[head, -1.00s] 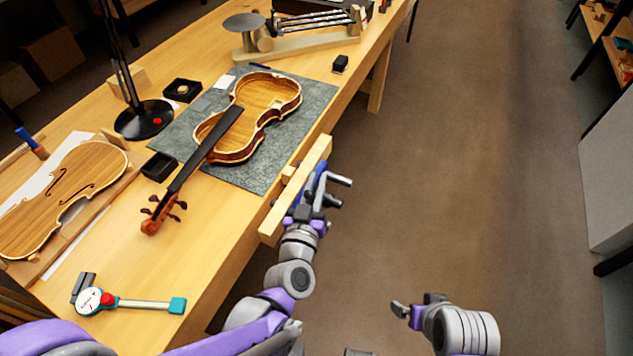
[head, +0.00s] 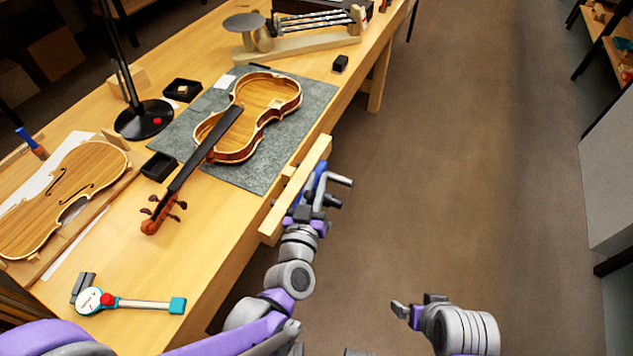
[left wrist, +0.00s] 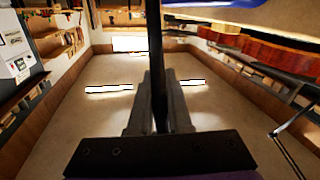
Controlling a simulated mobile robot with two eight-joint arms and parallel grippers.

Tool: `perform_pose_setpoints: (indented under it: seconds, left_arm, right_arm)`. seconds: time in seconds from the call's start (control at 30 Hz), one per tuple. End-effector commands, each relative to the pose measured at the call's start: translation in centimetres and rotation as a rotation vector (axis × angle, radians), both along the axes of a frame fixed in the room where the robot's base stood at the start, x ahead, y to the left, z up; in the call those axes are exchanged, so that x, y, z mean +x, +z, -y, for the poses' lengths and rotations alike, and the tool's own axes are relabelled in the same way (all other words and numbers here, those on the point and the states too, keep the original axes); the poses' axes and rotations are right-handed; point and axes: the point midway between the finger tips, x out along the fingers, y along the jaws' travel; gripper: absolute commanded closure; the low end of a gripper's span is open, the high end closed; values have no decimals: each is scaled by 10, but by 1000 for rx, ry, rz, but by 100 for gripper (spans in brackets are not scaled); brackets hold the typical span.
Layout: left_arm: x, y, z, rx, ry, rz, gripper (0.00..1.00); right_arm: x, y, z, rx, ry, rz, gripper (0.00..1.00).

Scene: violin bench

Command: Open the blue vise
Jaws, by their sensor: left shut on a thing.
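The blue vise (head: 308,187) is mounted at the bench's front edge. Its pale wooden jaw (head: 272,226) runs along that edge. A grey bent crank handle (head: 339,180) sticks out from the vise on the floor side. My left gripper (head: 318,207) is at the vise, close to the crank. In the left wrist view, its two fingers (left wrist: 160,105) are closed around a dark upright bar (left wrist: 154,45), apparently the crank's grip. The gripper hides part of the vise. My right gripper (head: 413,306) hangs over the floor, away from the vise; its finger gap is unclear.
A violin body with neck (head: 262,105) lies on a grey mat (head: 318,97) behind the vise. A dial gauge (head: 98,300) lies at the near left, beside a violin plate (head: 65,185). A black lamp base (head: 135,122) stands farther back. The floor (head: 480,180) to the right is clear.

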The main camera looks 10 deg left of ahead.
Motion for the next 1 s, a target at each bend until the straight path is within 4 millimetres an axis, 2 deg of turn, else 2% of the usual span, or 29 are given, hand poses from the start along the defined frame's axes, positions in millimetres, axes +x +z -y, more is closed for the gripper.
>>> perform_pose_setpoints:
  seconds: [0.17,0.37,0.7,0.8,1.0]
  left_arm:
    - [-3,-4,-1,-9,0,29,100]
    - [-13,-12,-4,-37,0,115,100]
    - [-36,-32,-12,-117,-2,363,100]
    - [-41,-34,-13,-137,-1,423,100]
    - [-49,-40,-16,-166,-1,511,100]
  right_arm:
    - [1,-9,0,0,0,-3,0]
    - [2,-33,0,0,0,-12,0]
    - [11,-101,0,0,0,-31,0]
    - [13,-110,0,0,0,-32,0]
    - [14,-117,0,0,0,-31,0]
